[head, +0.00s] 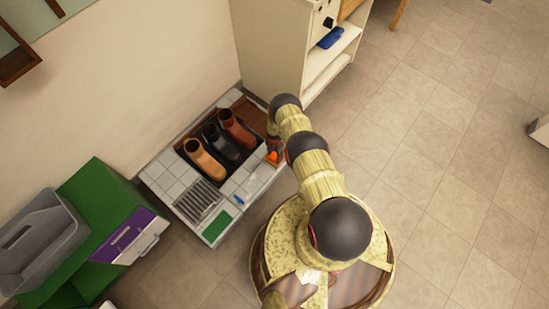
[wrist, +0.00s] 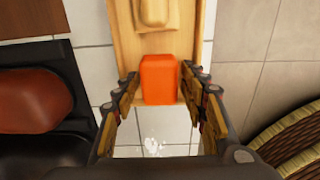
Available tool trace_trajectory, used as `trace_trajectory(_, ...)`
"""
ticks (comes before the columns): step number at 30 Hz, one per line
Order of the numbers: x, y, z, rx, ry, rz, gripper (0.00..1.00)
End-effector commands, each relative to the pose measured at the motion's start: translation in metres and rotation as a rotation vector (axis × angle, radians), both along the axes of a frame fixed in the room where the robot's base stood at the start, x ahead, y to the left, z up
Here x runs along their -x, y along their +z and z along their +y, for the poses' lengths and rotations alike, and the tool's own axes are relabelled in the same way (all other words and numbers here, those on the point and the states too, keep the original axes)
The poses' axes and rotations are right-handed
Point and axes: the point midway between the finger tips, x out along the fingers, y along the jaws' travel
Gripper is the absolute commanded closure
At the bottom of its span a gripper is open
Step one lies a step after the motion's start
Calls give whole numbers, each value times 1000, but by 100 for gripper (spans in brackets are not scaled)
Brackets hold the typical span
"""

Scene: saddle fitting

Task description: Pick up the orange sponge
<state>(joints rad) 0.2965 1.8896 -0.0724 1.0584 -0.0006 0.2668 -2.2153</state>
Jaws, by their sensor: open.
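The orange sponge (wrist: 160,80) is a small orange block in the wrist view. It lies at the near end of a light wooden piece (wrist: 180,42). My gripper (wrist: 159,86) is open, with one finger on each side of the sponge and a visible gap to both. In the head view, the sponge (head: 272,156) is a small orange patch near the right edge of the tiled surface (head: 174,188), beside my gripper (head: 273,146). My arm partly covers that area.
A dark tray holds a tan boot (head: 203,160), a black boot (head: 221,142) and a brown boot (head: 238,128), left of my gripper. A grate (head: 200,201), a blue item (head: 239,200) and a green pad (head: 215,228) lie nearer. A cream cabinet (head: 270,45) stands behind.

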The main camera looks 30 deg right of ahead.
Motion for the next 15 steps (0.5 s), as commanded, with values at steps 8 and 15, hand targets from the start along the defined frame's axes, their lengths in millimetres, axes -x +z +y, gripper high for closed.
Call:
trace_trajectory(8, 0, 1, 0, 0, 0, -1, 65)
trace_trajectory(15, 0, 1, 0, 0, 0, 0, 79)
